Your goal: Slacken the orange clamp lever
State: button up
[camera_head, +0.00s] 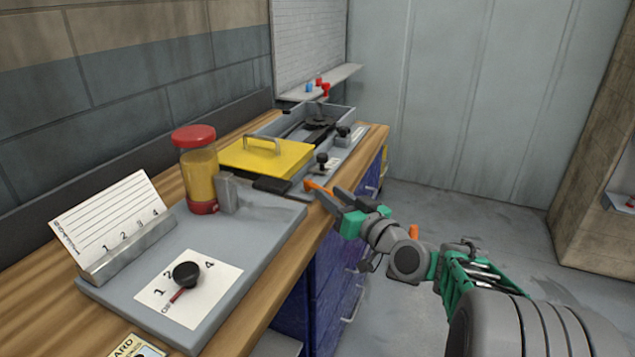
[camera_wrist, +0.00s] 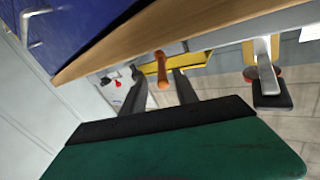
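The orange clamp lever (camera_head: 316,187) sticks out at the front edge of the workbench, by the grey plate. In the wrist view the orange lever (camera_wrist: 162,72) shows between my two dark fingers, its rounded end toward the camera. My gripper (camera_head: 336,198) is at the lever from the aisle side. In the wrist view my gripper (camera_wrist: 159,82) is open, with gaps seen on both sides of the lever. I cannot tell whether a finger touches it. The lever's pivot is partly hidden.
Behind the lever are a yellow lidded box (camera_head: 266,157) and a grey tray (camera_head: 345,112) with dark parts. A yellow jar with a red cap (camera_head: 196,170) and a numbered dial card (camera_head: 205,292) stand nearer. Blue drawers (camera_head: 335,275) lie below the bench edge. The floor at right is clear.

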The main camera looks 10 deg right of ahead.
aim_at(317, 186)
jog(key=x, duration=0.5)
jog(key=shift+w+a, duration=0.2)
jog(key=shift+a, duration=0.2)
jog(key=shift+c, duration=0.2)
grip_shut()
dwell(0.8)
